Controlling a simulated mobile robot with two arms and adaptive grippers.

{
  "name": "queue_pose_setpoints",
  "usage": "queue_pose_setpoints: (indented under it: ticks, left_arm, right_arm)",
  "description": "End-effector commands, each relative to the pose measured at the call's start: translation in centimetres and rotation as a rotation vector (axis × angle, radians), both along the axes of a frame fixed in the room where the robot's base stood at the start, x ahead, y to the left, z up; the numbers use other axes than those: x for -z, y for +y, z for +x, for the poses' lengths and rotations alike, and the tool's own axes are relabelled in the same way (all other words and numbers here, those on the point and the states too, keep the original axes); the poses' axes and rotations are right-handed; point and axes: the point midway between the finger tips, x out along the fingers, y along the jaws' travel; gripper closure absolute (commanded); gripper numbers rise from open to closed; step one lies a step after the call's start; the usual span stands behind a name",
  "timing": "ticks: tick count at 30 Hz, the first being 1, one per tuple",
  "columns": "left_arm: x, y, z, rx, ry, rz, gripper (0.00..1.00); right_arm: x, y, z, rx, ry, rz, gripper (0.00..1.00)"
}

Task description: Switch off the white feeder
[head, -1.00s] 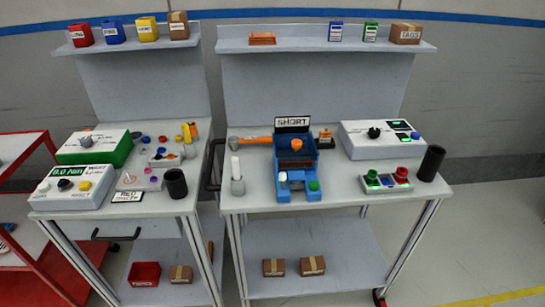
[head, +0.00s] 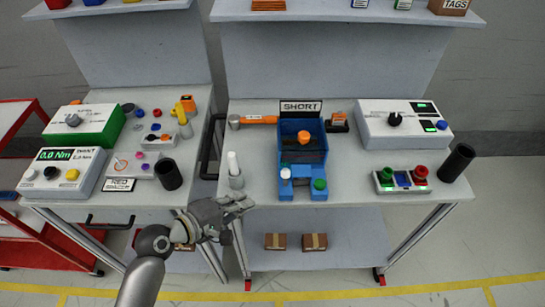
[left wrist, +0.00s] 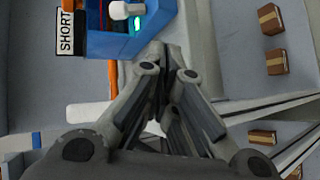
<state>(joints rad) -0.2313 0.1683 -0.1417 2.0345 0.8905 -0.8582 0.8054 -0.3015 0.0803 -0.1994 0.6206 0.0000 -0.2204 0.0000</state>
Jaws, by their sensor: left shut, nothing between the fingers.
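A white box (head: 372,130) with a black knob (head: 395,119) stands on the right bench, at its right side. Small green-lit parts (head: 428,126) show on its top; their labels are too small to read. Another white-topped box with green sides (head: 75,125) and a grey knob stands on the left bench. My left gripper (head: 247,203) is shut and empty at the front edge of the right bench, left of the blue SHORT unit and well apart from both boxes. Its shut fingers (left wrist: 168,58) show in the left wrist view, pointing toward the blue unit. My right gripper is not in view.
The blue SHORT unit (head: 287,160) stands mid-bench with white and green buttons. A white-tipped holder (head: 235,172) stands near my left gripper. A red-and-green button box (head: 402,181) and a black cup (head: 456,163) stand front right. A gap separates the benches.

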Motion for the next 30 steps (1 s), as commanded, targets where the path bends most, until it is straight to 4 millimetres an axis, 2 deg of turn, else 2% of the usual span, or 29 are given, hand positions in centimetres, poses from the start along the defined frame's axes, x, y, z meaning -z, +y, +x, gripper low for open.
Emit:
queue_pose_setpoints:
  ticks: [3,10,23,30]
  left_arm:
    - [-1.3,-0.2,1.2,-0.036,0.018,-0.099,1.00]
    - [-3.2,-0.4,2.4,-0.076,0.043,-0.230,1.00]
    - [-3.2,-0.6,2.7,-0.081,0.047,-0.241,1.00]
    - [-2.5,-2.9,5.0,-0.081,0.048,-0.242,1.00]
  right_arm:
    - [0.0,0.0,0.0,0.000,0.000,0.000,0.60]
    - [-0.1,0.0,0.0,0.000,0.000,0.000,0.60]
    - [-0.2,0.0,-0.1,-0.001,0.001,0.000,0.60]
    - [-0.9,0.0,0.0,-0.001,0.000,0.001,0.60]
